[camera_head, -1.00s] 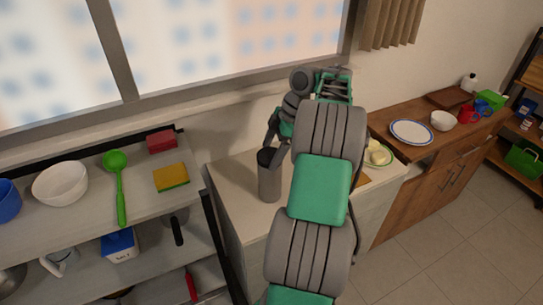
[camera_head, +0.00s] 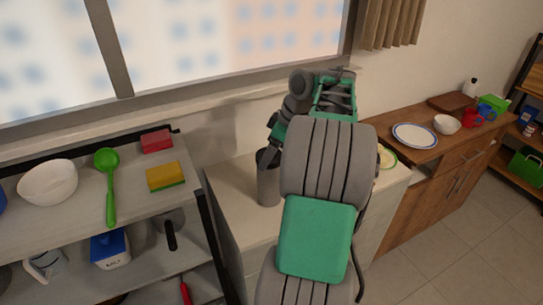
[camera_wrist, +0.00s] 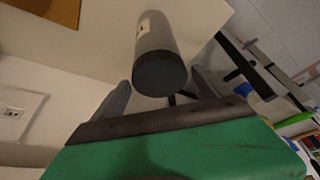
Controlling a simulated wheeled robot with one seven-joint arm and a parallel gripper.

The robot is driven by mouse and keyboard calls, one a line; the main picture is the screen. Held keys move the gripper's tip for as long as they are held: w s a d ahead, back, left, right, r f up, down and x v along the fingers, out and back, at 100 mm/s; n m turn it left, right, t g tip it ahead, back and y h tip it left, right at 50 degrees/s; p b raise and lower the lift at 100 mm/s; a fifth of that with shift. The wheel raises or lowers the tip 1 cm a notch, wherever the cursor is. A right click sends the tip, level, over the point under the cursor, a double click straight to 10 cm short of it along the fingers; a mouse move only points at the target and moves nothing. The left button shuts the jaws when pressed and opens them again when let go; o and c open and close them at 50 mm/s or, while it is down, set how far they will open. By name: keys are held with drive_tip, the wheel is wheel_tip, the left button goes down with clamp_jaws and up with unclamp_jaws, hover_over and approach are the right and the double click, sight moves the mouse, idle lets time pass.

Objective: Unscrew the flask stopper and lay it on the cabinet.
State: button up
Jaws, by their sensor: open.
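The flask is a dark grey upright cylinder (camera_head: 268,188) on the pale cabinet top (camera_head: 235,190). Its dark round stopper (camera_wrist: 160,74) shows end-on in the wrist view, with a small white label on the flask's side (camera_wrist: 152,35). My gripper (camera_wrist: 161,80) is open. In the wrist view its two fingertips lie on either side of the stopper end, with gaps visible; I cannot tell their exact height against it.
A shelf at left holds a white bowl (camera_head: 48,182), a green ladle (camera_head: 108,185), a sponge (camera_head: 166,176) and a red box (camera_head: 156,141). A wooden counter at right holds a plate (camera_head: 415,135) and dishes. The cabinet top left of the flask is clear.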

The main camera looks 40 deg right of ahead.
drive_tip(key=m+h+b, duration=0.1)
drive_tip(key=m+b, duration=0.1)
drive_tip(key=m+h+b, duration=0.1)
drive_tip(key=m+b, duration=0.1)
drive_tip(key=m, duration=0.1)
drive_tip(key=shift+a+f+t, duration=0.15)
drive_tip(key=shift+f+t, duration=0.05)
drive_tip(key=shift+t, duration=0.1)
drive_tip(key=shift+r+m+h+b, duration=0.15)
drive_tip(key=shift+m+h+b, duration=0.4)
drive_tip(key=shift+m, duration=0.65)
drive_tip(key=shift+a+m+b, duration=0.1)
drive_tip(key=shift+m+b, duration=0.4)
drive_tip(key=shift+b, duration=0.2)
drive_tip(key=m+h+b, duration=0.1)
drive_tip(key=m+b, duration=0.1)
drive_tip(key=m, duration=0.1)
drive_tip(key=shift+w+a, duration=0.1)
drive_tip(key=shift+a+m+g+h+b, duration=0.15)
drive_tip(key=shift+m+g+h+b, duration=0.4)
drive_tip(key=shift+m, duration=0.65)
drive_tip(key=shift+w+r+m+g+p, duration=0.1)
drive_tip(key=shift+r+m+g+p, duration=0.15)
drive_tip(key=shift+m+p, duration=0.4)
drive_tip(key=shift+f+m+p, duration=0.15)
drive_tip(key=shift+m+p, duration=0.3)
drive_tip(key=shift+m, duration=0.2)
drive_tip(key=shift+h, duration=0.3)
